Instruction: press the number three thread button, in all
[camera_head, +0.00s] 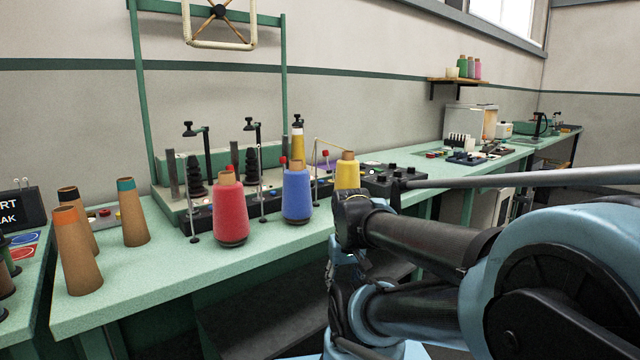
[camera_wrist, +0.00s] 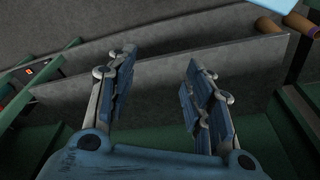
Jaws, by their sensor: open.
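The tufting machine (camera_head: 178,205) stands on the green bench, with a dark strip along its front edge. A black control box (camera_head: 405,172) with several small knobs is right of the yellow spool. I cannot read any number, so I cannot tell which is the number three thread button. My gripper (camera_wrist: 158,58) is open and empty in the wrist view, its two fingers apart before a grey panel (camera_wrist: 160,80). In the head view my arm covers part of the bench's front edge, and the gripper's fingers cannot be made out.
Red (camera_head: 230,210), blue (camera_head: 297,192) and yellow (camera_head: 347,172) spools stand along the bench (camera_head: 150,280). Bare brown cones (camera_head: 135,213) stand at left. A wheel frame (camera_head: 219,40) hangs above. In the wrist view a small red-lit display (camera_wrist: 30,72) shows at left.

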